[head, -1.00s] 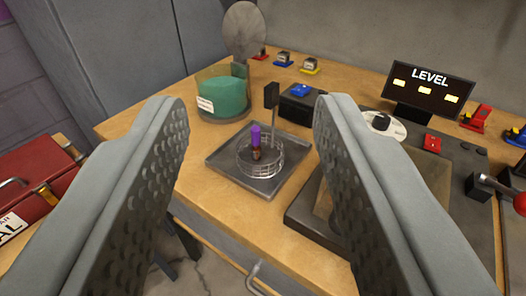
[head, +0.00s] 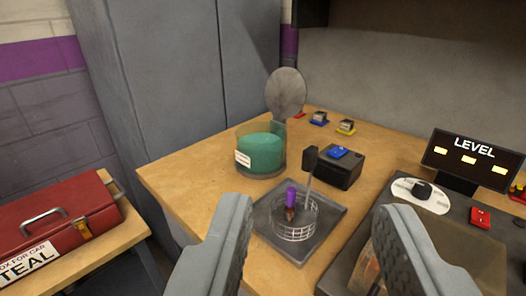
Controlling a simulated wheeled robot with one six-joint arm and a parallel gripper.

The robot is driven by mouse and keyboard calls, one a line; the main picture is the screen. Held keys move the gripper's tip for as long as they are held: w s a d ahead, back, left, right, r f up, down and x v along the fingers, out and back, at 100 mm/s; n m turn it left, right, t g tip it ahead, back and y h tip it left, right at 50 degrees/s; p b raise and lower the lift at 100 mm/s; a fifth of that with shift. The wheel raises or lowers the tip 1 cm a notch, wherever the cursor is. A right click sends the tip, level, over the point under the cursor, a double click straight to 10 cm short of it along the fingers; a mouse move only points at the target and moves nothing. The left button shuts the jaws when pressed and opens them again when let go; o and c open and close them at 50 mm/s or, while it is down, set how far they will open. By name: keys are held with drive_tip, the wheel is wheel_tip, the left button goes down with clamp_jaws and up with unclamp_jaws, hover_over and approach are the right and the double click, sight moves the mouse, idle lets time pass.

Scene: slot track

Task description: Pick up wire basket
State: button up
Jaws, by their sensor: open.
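The wire basket (head: 296,219) is a small round cage of thin metal wire. It stands on a square grey tray (head: 328,222) on the wooden bench. My gripper (head: 312,240) is open and empty. Its two grey fingers show low in the picture, one on each side of the basket and apart from it.
A glass container with green contents (head: 261,153) stands behind the tray. A black box with a blue button (head: 339,168) is behind right. The LEVEL display (head: 471,160) and a dark panel (head: 455,230) are at right. A red toolbox (head: 55,218) sits on a separate table at left.

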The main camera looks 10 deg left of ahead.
drive_tip(key=shift+o, duration=0.5)
drive_tip(key=shift+o, duration=0.5)
drive_tip(key=n+g+y, duration=0.4)
drive_tip(key=n+g, duration=0.7)
drive_tip(key=g, duration=0.4)
hover_over(306, 164)
drive_tip(key=s+d, duration=0.2)
drive_tip(key=d, duration=0.4)
drive_tip(key=x, duration=1.2)
drive_tip(key=shift+d, duration=0.15)
drive_tip(key=shift+x, duration=3)
drive_tip(key=shift+c, duration=0.4)
